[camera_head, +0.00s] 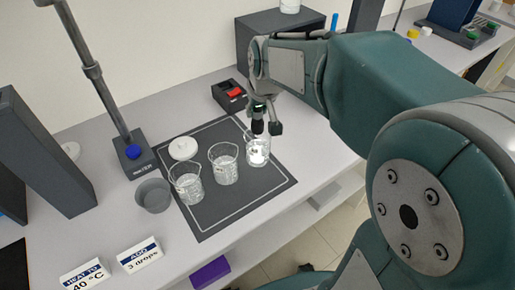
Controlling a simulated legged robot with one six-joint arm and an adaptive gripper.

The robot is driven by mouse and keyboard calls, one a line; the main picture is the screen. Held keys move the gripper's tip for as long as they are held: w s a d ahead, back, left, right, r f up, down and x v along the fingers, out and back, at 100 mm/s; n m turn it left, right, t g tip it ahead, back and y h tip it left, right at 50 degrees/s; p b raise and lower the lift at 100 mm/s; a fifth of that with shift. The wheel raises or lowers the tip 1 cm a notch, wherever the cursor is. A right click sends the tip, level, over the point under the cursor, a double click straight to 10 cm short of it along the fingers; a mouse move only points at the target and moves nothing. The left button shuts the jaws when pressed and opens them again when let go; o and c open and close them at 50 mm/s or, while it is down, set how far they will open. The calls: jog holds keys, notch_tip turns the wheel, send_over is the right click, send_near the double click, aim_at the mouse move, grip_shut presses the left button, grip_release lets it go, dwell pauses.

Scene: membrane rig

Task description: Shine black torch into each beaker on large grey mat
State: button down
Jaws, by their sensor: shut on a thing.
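The large grey mat (240,205) lies on the bench with a pale border line. Three clear glass beakers stand on it in a slanting row: a left beaker (187,190), a middle beaker (224,170) and a right beaker (257,153). My gripper (262,117) is shut on the black torch (258,126) above the right beaker. The torch points down at that beaker's mouth, and the beaker's inside looks bright. I cannot tell whether the torch tip is inside the rim. The gripper hides part of the torch.
A white round lid or dish (183,148) lies at the mat's back left. A grey cup (153,195) stands left of the mat. A stand (130,150) with a tall pole rises behind it. A black box with a red top (231,96) sits behind the mat. Two signs stand front left.

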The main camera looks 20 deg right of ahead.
jog(key=shift+r, duration=0.1)
jog(key=shift+r, duration=1.45)
